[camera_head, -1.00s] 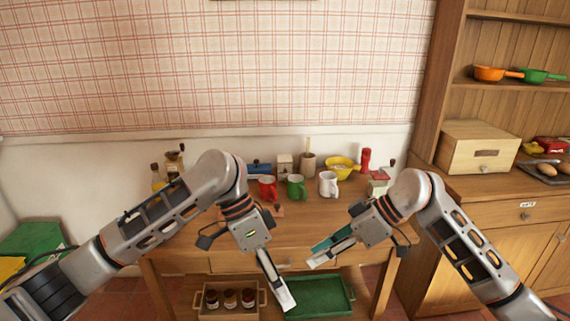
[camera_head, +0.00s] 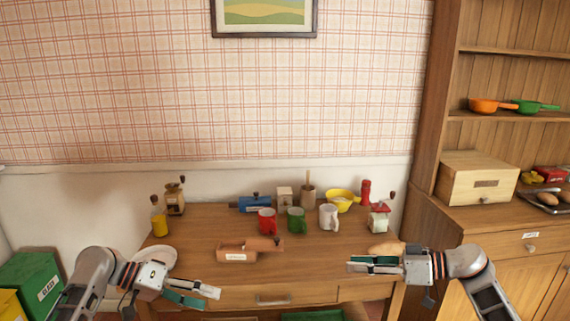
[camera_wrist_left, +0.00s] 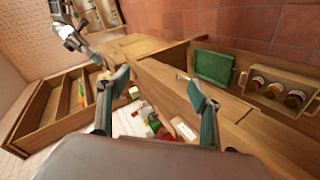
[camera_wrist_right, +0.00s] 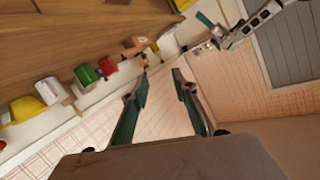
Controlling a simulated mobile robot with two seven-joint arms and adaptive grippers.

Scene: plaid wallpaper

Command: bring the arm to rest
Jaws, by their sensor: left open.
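My left gripper (camera_head: 207,298) is in front of the table's left part, beside a white plate (camera_head: 155,257). Its two fingers are apart, and nothing shows between them in the left wrist view (camera_wrist_left: 155,78). My right gripper (camera_head: 352,264) is at the table's right part, pointing left, near a bread-like brown item (camera_head: 386,248). Its fingers are apart in the right wrist view (camera_wrist_right: 160,80) and hold nothing. Whether either gripper touches the table is hard to tell.
The wooden table (camera_head: 320,265) holds a red mug (camera_head: 267,222), a green mug (camera_head: 296,221), a white mug (camera_head: 328,217), a yellow bowl (camera_head: 341,199) and a brown holder (camera_head: 240,252). A cabinet (camera_head: 510,250) stands right; a green bin (camera_head: 35,280) stands left.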

